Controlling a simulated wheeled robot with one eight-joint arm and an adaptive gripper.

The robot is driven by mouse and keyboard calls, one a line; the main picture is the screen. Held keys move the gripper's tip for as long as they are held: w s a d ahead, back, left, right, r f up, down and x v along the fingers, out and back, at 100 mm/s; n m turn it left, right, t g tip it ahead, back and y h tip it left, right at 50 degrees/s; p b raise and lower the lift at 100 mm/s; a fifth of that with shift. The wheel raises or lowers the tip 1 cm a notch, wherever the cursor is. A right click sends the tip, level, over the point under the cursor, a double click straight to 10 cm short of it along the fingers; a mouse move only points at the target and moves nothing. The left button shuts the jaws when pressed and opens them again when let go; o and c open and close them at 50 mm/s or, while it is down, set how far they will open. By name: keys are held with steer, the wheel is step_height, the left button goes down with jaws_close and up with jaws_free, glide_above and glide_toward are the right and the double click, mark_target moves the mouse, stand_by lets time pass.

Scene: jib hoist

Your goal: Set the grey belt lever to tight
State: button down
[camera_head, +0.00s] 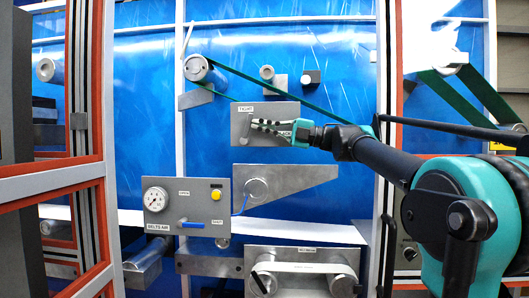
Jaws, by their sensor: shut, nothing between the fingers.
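A grey metal plate (270,108) is fixed on the blue panel, with a label at its upper left that appears to read TIGHT. A short grey upright piece, seemingly the belt lever (245,128), stands just under that label on the left part of the plate. My gripper (256,123) reaches in from the right across the plate. Its fingers are shut and empty, with the tips just right of the grey piece. I cannot tell whether they touch it. The fingers hide part of the plate and most of a second label near its right side.
A green belt (286,97) runs from the roller (198,69) down to the right above the plate. Below are a gauge panel (166,211) with a blue handle (196,224) and a yellow button (216,194). Red-edged frames (100,90) stand left and right.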

steer(key=shift+a+r, duration=0.5)
steer(key=shift+a, duration=0.25)
stand_by(0.3)
step_height(320, 180, up, 10)
stand_by(0.5)
stand_by(0.5)
